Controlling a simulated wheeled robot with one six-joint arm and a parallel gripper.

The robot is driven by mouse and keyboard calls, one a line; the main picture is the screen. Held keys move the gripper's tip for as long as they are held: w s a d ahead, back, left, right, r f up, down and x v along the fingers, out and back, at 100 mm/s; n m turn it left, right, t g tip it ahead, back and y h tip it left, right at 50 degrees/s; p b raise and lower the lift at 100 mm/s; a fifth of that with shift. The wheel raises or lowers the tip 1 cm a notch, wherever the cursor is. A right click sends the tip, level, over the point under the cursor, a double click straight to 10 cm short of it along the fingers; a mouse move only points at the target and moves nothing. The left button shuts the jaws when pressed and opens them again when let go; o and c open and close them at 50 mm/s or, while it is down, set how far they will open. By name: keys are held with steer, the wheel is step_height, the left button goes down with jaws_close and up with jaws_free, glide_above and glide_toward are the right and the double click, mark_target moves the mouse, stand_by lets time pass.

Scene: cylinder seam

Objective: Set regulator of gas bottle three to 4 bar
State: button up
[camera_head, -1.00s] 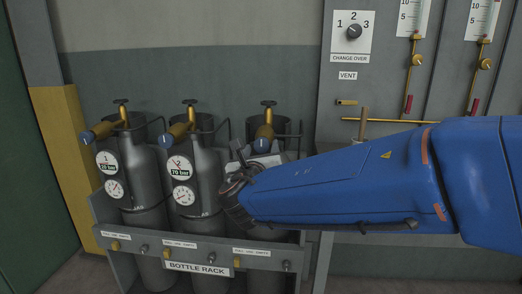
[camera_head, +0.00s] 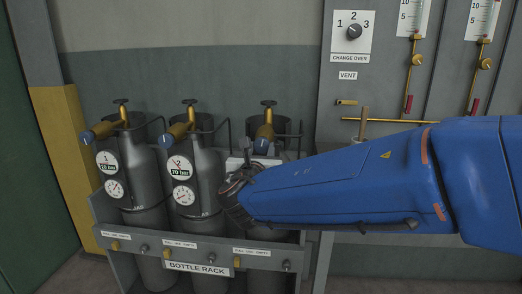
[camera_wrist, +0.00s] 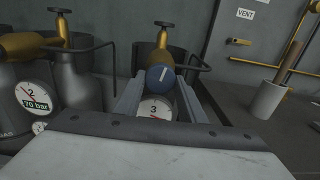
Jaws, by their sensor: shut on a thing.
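Bottle three (camera_head: 267,115) is the rightmost in the rack, with a brass regulator (camera_head: 266,129) ending in a blue knob (camera_head: 261,146). In the wrist view the blue knob (camera_wrist: 160,76) has a white mark that stands nearly upright, leaning slightly right. My gripper (camera_wrist: 161,82) has its two grey fingers on either side of this knob, shut on it. The gauge marked 3 (camera_wrist: 154,110) shows below the knob; its lower part is hidden by my gripper body and I cannot read its pressure. In the head view my wrist hides bottle three's gauges.
Bottle one (camera_head: 135,175) and bottle two (camera_head: 200,160) stand to the left; their gauges show 20 bar and 70 bar. A wire guard (camera_wrist: 190,57) runs close behind the right finger. The panel with a change-over dial (camera_head: 354,31) and a grey cup (camera_wrist: 268,100) are to the right.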

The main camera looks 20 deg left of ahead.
steer(key=m, duration=0.4)
steer(key=shift+m, duration=0.3)
steer(key=m, duration=0.3)
steer(key=shift+a+m, duration=0.1)
steer(key=shift+m, duration=0.3)
steer(key=m, duration=1.2)
steer(key=shift+r+m, duration=0.1)
steer(key=shift+m, duration=0.2)
steer(key=m, duration=0.3)
steer(key=shift+m, duration=0.3)
steer(key=m, duration=0.4)
steer(key=shift+m, duration=2.5)
